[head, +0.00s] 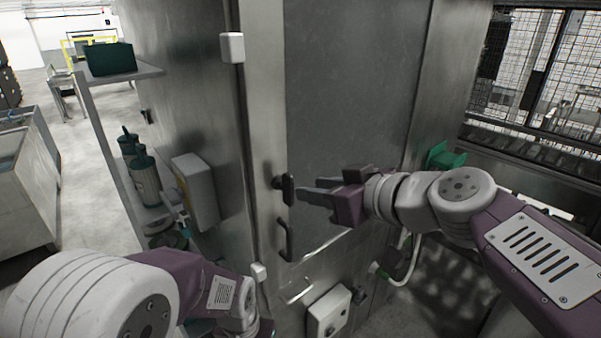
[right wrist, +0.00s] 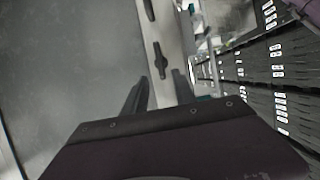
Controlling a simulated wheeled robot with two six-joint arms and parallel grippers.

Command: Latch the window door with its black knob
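The window door (head: 345,95) is a large grey panel in the metal cabinet front and looks closed against its frame. Its black knob (head: 287,189) stands upright on the pale left frame strip, above a black bar handle (head: 286,240). The knob (right wrist: 161,62) and handle (right wrist: 149,10) also show in the right wrist view. My right gripper (head: 307,188) is open, its fingers pointing at the knob from the right, close but apart from it. In the wrist view the gripper (right wrist: 160,76) has its fingers to either side of the knob's line. My left gripper's fingers are hidden at the bottom edge.
A yellow-grey box (head: 196,190) and a white box (head: 232,47) are on the cabinet's left side. A shelf rack (head: 118,75) with bottles stands left. A control box (head: 328,314) sits low under the door. A green part (head: 446,156) is at right.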

